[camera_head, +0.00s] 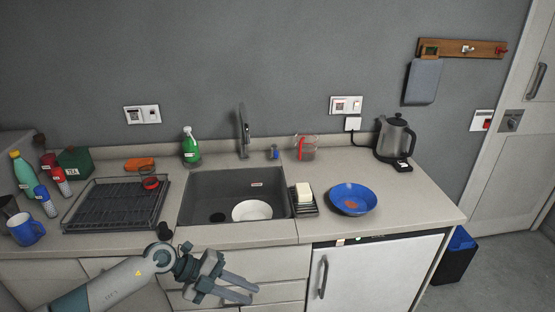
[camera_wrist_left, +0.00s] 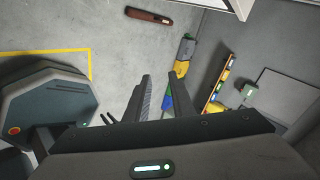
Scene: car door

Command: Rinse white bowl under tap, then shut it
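A white bowl (camera_head: 252,210) sits inside the grey sink (camera_head: 208,185), on the right part of its floor. The tap (camera_head: 243,130) rises behind the sink at its back edge. I cannot make out any water running from it. My left gripper (camera_head: 253,293) is in front of the counter, below the sink's front edge. Its two fingers are apart with nothing between them. In the left wrist view its fingers (camera_wrist_left: 160,95) also show apart and empty, over the floor. My right gripper is not in view.
A black dish rack (camera_head: 115,205) stands left of the sink. A soap bar on a rack (camera_head: 304,198) and a blue bowl (camera_head: 352,199) are to its right. A green spray bottle (camera_head: 191,147) and a measuring jug (camera_head: 306,148) stand behind. A kettle (camera_head: 395,138) is farther right.

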